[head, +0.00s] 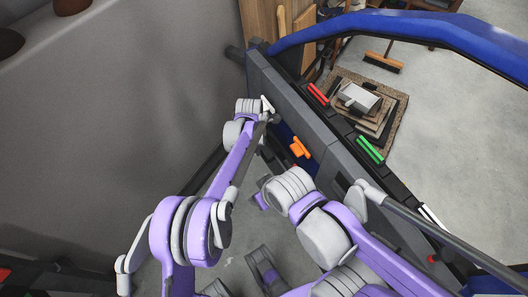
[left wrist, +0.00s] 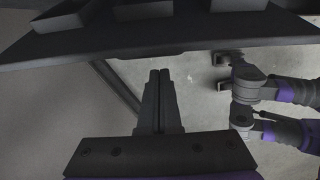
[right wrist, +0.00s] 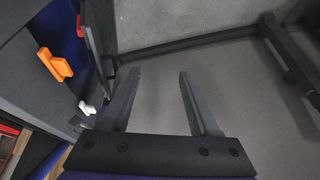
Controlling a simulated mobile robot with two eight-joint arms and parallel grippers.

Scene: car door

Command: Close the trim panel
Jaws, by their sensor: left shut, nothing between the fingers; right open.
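The long dark grey trim panel (head: 315,130) runs diagonally along the blue-framed car door (head: 400,20) in the head view. I cannot tell how wide its gap to the door is. An orange handle (head: 300,148) sits on its near side and also shows in the right wrist view (right wrist: 56,65). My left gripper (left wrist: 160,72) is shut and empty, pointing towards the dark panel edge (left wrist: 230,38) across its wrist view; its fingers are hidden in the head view. My right gripper (right wrist: 158,75) is open and empty, to the right of the orange handle in its wrist view.
Red (head: 318,94) and green (head: 370,149) items lie in the panel's top trays. A white bracket (head: 368,192) joins a dark rod at right. Beyond the door are a broom (head: 384,63) and a stack on a rug (head: 398,125). A large grey surface fills the left.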

